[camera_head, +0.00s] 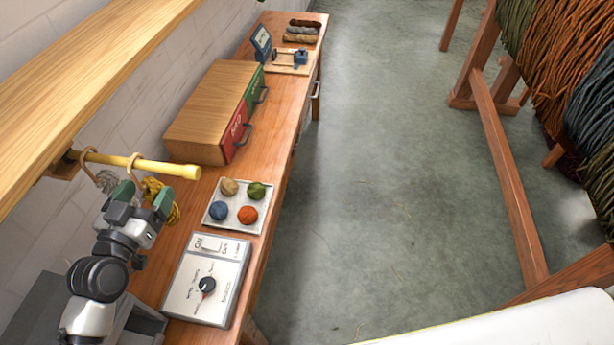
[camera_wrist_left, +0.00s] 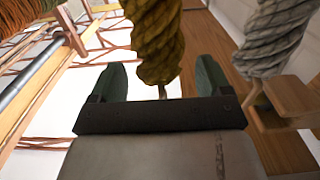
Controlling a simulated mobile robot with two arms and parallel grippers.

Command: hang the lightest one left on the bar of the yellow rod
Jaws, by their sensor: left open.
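The yellow rod (camera_head: 140,164) sticks out from the wall below a wooden shelf. A mustard skein (camera_head: 172,212) hangs by a tan ring near its outer part; it also shows in the left wrist view (camera_wrist_left: 158,38). A pale grey skein (camera_head: 106,181) hangs closer to the wall, at right in the wrist view (camera_wrist_left: 272,38). My left gripper (camera_head: 143,196) is open just below the rod beside the mustard skein. In the wrist view the mustard skein's lower end shows between the open fingers (camera_wrist_left: 162,82); no grip on it shows. My right gripper is not in view.
Several skeins (camera_head: 301,32) lie at the bench's far end, behind a small scale (camera_head: 290,62). A wooden drawer box (camera_head: 208,105), a tray of wool balls (camera_head: 233,216) and a dial box (camera_head: 207,280) stand on the bench. Open floor lies right of it.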

